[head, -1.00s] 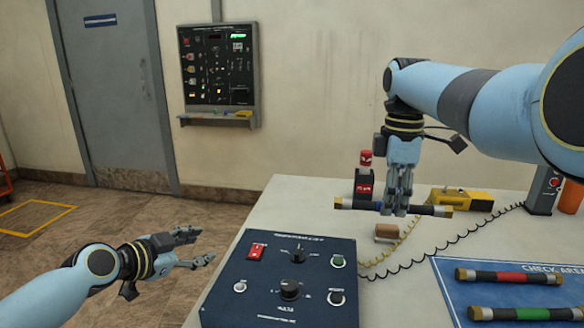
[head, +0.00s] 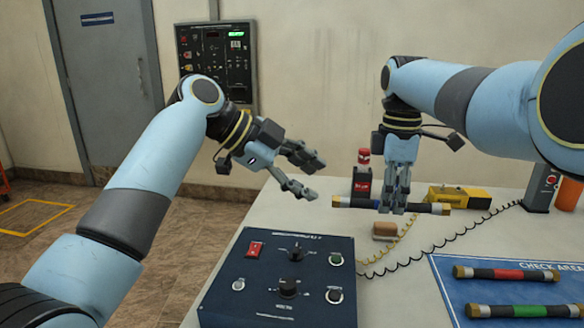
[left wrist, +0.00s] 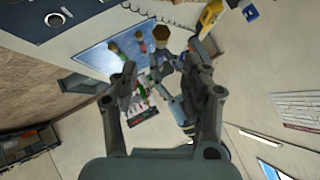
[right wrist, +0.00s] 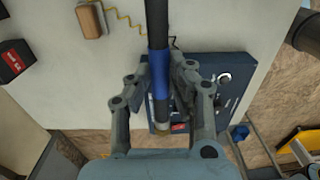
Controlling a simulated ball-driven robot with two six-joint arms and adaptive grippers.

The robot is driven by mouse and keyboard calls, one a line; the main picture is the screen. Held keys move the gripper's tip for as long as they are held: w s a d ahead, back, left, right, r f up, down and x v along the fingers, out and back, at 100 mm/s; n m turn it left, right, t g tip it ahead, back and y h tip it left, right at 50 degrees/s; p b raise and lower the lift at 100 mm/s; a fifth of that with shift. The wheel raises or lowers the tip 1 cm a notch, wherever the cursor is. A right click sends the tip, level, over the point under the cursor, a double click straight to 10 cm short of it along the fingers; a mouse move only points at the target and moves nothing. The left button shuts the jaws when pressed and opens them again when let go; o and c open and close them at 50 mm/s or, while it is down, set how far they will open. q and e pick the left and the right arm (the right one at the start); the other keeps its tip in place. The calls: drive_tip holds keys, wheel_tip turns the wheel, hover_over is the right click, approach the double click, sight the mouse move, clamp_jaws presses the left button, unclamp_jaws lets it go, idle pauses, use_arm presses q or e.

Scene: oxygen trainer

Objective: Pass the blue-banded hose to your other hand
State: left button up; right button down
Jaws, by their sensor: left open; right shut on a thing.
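The blue-banded hose (head: 358,203) is a dark rod with brass ends, held level above the table. My right gripper (head: 397,208) is shut around it, with a length showing on each side. In the right wrist view the hose (right wrist: 157,25) runs between the fingers, and its blue band shows there. My left gripper (head: 318,180) is open and empty, left of the hose's left end and slightly above it, apart from it. In the left wrist view a brass end of the hose (left wrist: 161,33) shows beyond the open fingers.
A blue control box (head: 280,300) stands below the hose's left end. A red-banded hose (head: 505,274) and a green-banded hose (head: 515,312) lie on the blue check mat (head: 455,292).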

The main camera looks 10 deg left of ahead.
sight(342, 200)
use_arm(q)
drive_tip(key=x, duration=0.8)
drive_tip(key=shift+w+d+f, duration=0.1)
drive_tip(key=shift+d+f, duration=0.05)
clamp_jaws()
use_arm(e)
drive_tip(key=c, duration=1.1)
unclamp_jaws()
drive_tip(key=shift+c, duration=0.2)
